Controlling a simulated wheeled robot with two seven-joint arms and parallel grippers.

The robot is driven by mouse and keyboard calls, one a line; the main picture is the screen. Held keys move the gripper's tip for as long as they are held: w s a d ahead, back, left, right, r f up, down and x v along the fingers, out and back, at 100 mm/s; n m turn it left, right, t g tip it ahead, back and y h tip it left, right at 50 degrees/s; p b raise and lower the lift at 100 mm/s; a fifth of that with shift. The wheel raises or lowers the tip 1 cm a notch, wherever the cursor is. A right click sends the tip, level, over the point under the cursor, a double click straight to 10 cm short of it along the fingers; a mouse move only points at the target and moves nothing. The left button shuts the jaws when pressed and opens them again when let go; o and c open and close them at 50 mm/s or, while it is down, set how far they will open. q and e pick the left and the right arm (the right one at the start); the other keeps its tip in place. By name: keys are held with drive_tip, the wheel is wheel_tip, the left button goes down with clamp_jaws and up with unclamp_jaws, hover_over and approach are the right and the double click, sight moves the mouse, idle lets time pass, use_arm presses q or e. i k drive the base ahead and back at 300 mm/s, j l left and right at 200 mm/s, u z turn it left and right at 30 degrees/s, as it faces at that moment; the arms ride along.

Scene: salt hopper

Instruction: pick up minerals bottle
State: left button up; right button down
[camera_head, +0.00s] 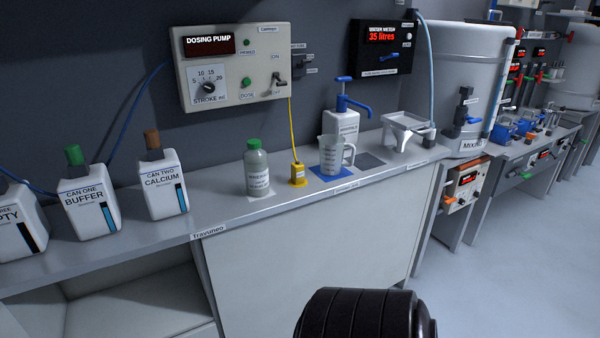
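A translucent grey-green bottle with a green cap (257,170) stands upright on a white patch on the bench, left of the yellow block. It has a white label too small to read surely. A white pump bottle with a blue pump head (346,124) stands behind the clear jug; its label is also too small to read. I cannot tell by label which of the two is the minerals bottle. Neither gripper shows in the head view. Only a black ribbed part, likely of my arm, shows at the bottom edge.
A clear jug (332,156) stands on a blue mat, and a yellow block (297,174) with a yellow cable stands beside the green-capped bottle. White cans (88,205) stand at left. The dosing pump (236,68) hangs above. The bench front (300,250) is clear.

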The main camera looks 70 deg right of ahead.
sight(255, 159)
drive_tip(key=z, duration=1.8)
drive_tip(key=i, duration=0.1)
